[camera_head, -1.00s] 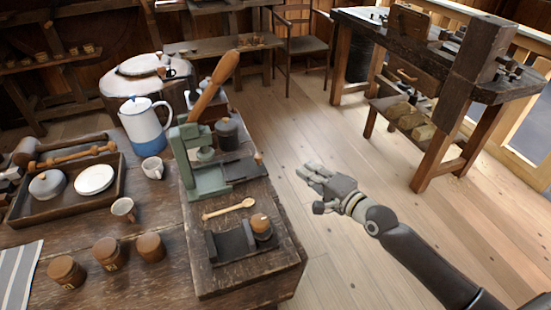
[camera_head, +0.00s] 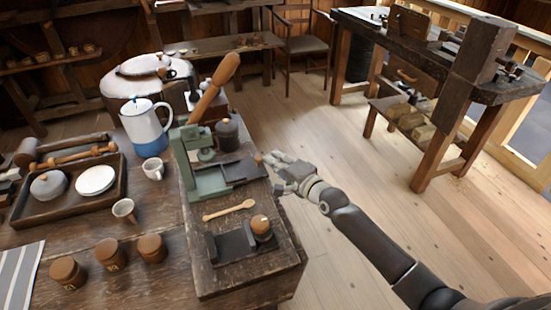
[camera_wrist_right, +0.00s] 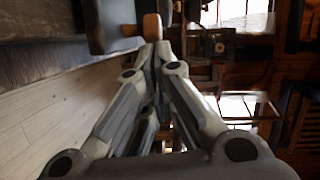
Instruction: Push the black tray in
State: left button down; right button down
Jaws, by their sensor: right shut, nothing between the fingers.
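The black tray (camera_head: 243,171) sits at the base of the green press (camera_head: 207,180) and sticks out from it to the right. Its small wooden knob (camera_head: 259,159) is at the outer end. My right gripper (camera_head: 271,159) is shut and empty, with its fingertips right beside the knob at the table's right edge. In the right wrist view the knob (camera_wrist_right: 152,27) shows just ahead of the closed fingertips (camera_wrist_right: 160,48); I cannot tell whether they touch. The dark tray (camera_wrist_right: 112,22) lies behind the knob there. My left gripper is not in view.
A wooden spoon (camera_head: 229,210) and a dark cradle (camera_head: 235,245) with a wooden-topped pot (camera_head: 261,227) are in front of the press. A dark lidded jar (camera_head: 227,135) stands behind the tray. Open floor (camera_head: 330,130) lies right of the table.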

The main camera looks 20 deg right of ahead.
aim_at(248, 175)
jog(key=a+p, duration=0.3)
jog(key=a, duration=0.4)
jog(key=shift+s+a+r+p, duration=0.1)
jog(key=shift+r+p, duration=0.05)
jog(key=shift+p, duration=0.2)
jog(key=shift+a, duration=0.5)
